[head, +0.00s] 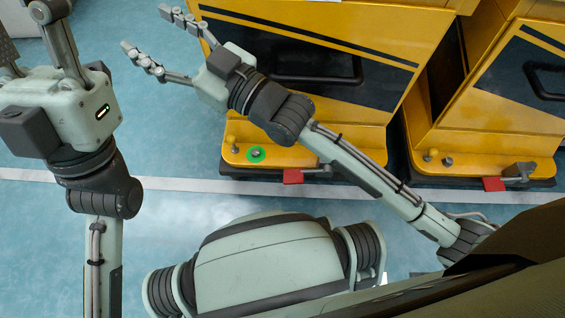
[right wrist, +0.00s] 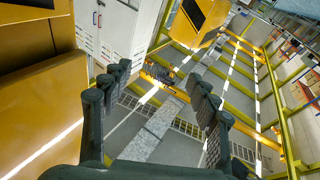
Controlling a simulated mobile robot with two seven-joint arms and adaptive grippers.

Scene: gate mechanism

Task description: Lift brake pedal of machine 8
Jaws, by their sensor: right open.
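Two yellow machines show in the head view, each with a red pedal low on its front: one red pedal (head: 293,176) at the centre and another red pedal (head: 493,184) at the right. I cannot read a number on either machine, so I cannot tell which is machine 8. My right gripper (head: 147,30) is open and empty, left of the centre machine and away from its pedal. Its two fingers stand apart in the right wrist view (right wrist: 160,100). My left gripper (head: 24,28) is at the upper left edge, fingers apart, tips partly cut off.
The blue floor (head: 180,220) left and in front is clear. The right wrist view shows a white cabinet (right wrist: 105,30) and yellow frames (right wrist: 235,45).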

